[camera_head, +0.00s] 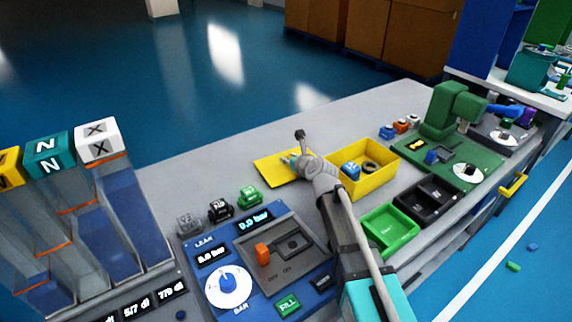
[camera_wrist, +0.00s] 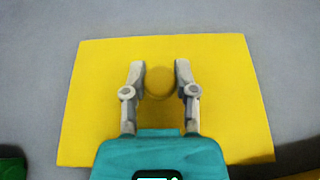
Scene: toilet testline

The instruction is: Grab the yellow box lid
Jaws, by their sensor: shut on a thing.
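The yellow box lid (camera_head: 268,169) is a flat square that appears to lie on the grey bench, left of the open yellow box (camera_head: 384,180). In the wrist view the lid (camera_wrist: 88,110) fills most of the middle, with a round yellow knob (camera_wrist: 159,84) at its centre. My gripper (camera_wrist: 159,76) has one grey finger on each side of the knob and is shut on it. In the head view my gripper (camera_head: 291,160) is over the lid's right part, and my arm hides some of the lid.
The yellow box holds a blue part (camera_head: 350,170) and a dark ring (camera_head: 370,167). A green tray (camera_head: 389,232) and black tray (camera_head: 430,201) stand in front. A blue test panel (camera_head: 228,287) is at front left. The bench behind the lid is clear.

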